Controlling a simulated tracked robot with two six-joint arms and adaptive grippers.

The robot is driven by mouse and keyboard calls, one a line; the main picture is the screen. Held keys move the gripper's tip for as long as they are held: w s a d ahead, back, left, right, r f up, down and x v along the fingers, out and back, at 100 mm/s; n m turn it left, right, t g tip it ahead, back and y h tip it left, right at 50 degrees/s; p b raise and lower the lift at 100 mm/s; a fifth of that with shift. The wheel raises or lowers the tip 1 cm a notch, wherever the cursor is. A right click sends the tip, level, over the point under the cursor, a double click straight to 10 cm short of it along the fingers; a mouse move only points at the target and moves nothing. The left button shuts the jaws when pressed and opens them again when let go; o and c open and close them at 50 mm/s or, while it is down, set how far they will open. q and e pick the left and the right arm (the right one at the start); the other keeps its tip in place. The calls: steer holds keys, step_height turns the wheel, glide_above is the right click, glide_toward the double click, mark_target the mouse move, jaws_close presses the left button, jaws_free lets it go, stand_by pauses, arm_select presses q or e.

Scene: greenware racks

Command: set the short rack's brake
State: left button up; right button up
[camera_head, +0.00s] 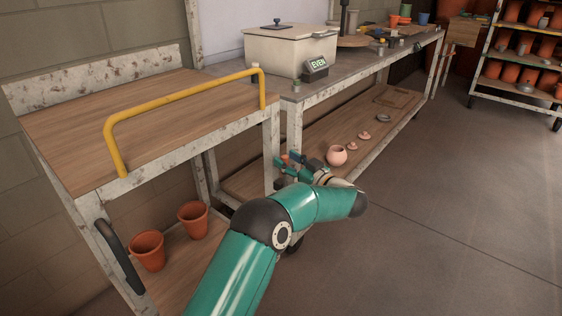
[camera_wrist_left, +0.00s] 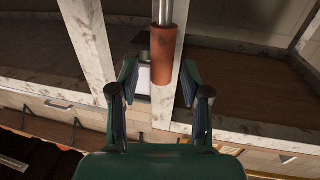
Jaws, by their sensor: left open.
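The short rack (camera_head: 75,185) stands at the left in the head view, with a wooden top, pale chipped posts and a yellow rail (camera_head: 185,97). My left gripper (camera_head: 287,165) is beside its right front post, small and partly hidden by my wrist. In the left wrist view my left gripper (camera_wrist_left: 160,98) is open. A rust-red sleeve on a metal rod (camera_wrist_left: 164,55) lies between and beyond its fingers, in front of a pale post; it looks like a lever grip. I see no contact with it. Whether it is the brake, and its setting, I cannot tell.
A long workbench (camera_head: 345,85) adjoins on the right, with a cream kiln-like box (camera_head: 290,50) on top. A pink pot (camera_head: 337,155) and small lids are on its lower shelf. Two terracotta pots (camera_head: 147,250) stand on the short rack's lower shelf. Floor at right is clear.

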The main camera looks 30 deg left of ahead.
arm_select(q)
steer(key=shift+x, duration=0.8)
jaws_close()
